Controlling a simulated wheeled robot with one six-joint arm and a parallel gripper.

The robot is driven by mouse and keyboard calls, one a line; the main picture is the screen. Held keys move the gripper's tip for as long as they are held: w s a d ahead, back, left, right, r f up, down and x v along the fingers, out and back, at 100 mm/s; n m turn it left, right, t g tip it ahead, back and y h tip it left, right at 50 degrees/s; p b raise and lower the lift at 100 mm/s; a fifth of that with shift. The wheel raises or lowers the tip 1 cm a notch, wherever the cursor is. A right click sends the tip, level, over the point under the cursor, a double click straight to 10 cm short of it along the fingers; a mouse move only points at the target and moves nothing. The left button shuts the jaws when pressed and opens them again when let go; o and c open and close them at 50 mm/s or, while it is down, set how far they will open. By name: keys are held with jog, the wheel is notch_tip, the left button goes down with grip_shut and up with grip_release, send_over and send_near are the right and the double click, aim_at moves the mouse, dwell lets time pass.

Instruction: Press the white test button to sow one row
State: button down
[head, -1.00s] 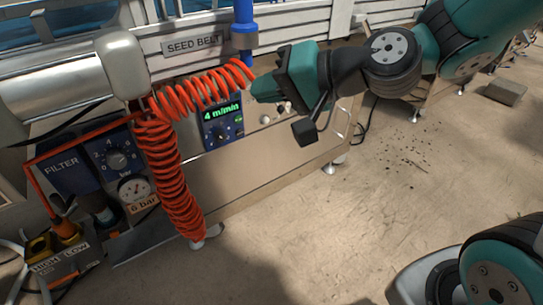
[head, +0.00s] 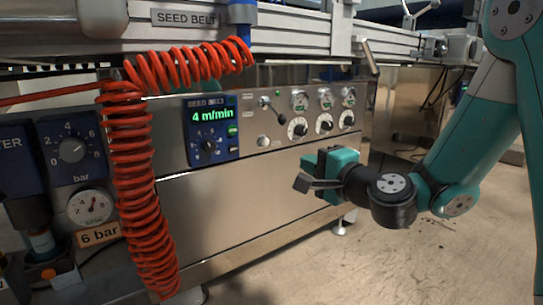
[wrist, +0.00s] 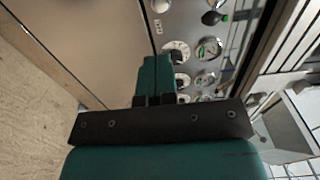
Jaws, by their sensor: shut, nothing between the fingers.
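A small white round button (head: 263,141) sits on the steel control panel (head: 285,170), right of the blue seed belt box. It is below a black-handled toggle lever. In the wrist view a pale round button (wrist: 160,5) shows at the top edge, probably the same one. My gripper (head: 310,162) is shut and empty, in front of the panel, to the right of and lower than the button in the head view. In the wrist view its teal fingers (wrist: 155,68) are together and overlap the panel near the dials. The gap to the panel is hard to judge.
The seed belt box (head: 212,130) reads 4 m/min. Dials (head: 298,130) and gauges (head: 325,97) lie right of the lever (head: 267,104). A coiled orange hose (head: 140,190) hangs to the left, beside a pressure regulator (head: 72,150). The panel below the button is clear.

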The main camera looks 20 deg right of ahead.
jog(key=shift+w+r, duration=0.1)
jog(key=p, duration=1)
send_near(266, 143)
jog(key=x, duration=0.6)
jog(key=shift+r, duration=0.2)
jog(key=shift+w+a+f, duration=0.1)
jog(key=shift+w+a, duration=0.05)
jog(key=shift+w, duration=0.25)
jog(key=shift+w+a+f, duration=0.1)
jog(key=shift+w+f, duration=0.05)
jog(key=shift+w, duration=0.2)
jog(key=shift+r, duration=0.1)
